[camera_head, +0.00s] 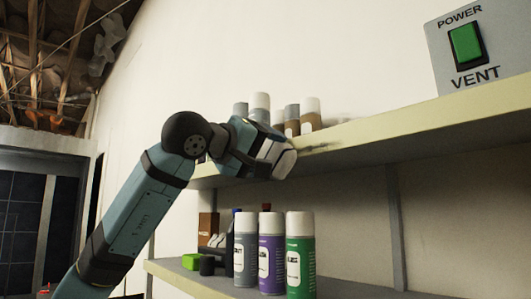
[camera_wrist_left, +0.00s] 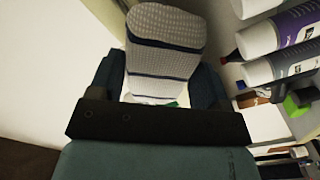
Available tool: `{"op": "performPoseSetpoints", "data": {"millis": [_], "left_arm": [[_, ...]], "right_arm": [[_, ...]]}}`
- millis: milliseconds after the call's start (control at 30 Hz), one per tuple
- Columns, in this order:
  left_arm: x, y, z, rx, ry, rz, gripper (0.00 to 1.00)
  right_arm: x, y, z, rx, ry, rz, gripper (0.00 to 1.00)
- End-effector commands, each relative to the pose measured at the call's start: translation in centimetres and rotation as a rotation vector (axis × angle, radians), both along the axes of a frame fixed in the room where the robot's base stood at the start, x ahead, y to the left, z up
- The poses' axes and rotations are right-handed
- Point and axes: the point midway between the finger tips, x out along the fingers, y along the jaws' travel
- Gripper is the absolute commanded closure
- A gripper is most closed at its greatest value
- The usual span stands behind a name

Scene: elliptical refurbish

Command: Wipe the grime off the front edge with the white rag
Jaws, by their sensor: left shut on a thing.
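The white rag (camera_head: 283,161) is a folded cloth pad at the front edge (camera_head: 400,122) of the upper shelf, near its left part. In the left wrist view the rag (camera_wrist_left: 165,27) shows a waffle weave and dark blue stripes. My left gripper (camera_head: 262,150) is shut on the rag, with one finger on each side of it in the left wrist view (camera_wrist_left: 160,72). A faint dark smear of grime (camera_head: 318,148) lies on the pale yellow edge just right of the rag. I cannot tell whether the rag presses on the edge. My right gripper is not in view.
Several cans (camera_head: 310,108) stand on the upper shelf behind my gripper. Below, the lower shelf (camera_head: 345,287) holds a grey, a purple (camera_head: 271,252) and a green spray can (camera_head: 300,255), plus a green block (camera_head: 191,262). A vent switch panel (camera_head: 480,45) is at upper right.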

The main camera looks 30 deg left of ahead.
Motion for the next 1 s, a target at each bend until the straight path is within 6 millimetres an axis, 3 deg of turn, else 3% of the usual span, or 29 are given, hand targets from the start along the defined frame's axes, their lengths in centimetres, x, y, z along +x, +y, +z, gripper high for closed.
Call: {"op": "performPoseSetpoints", "data": {"millis": [1000], "left_arm": [[1.7, -0.6, 0.0, 0.0, 0.0, 0.0, 0.48]], "right_arm": [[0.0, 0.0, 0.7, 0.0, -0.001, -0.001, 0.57]]}}
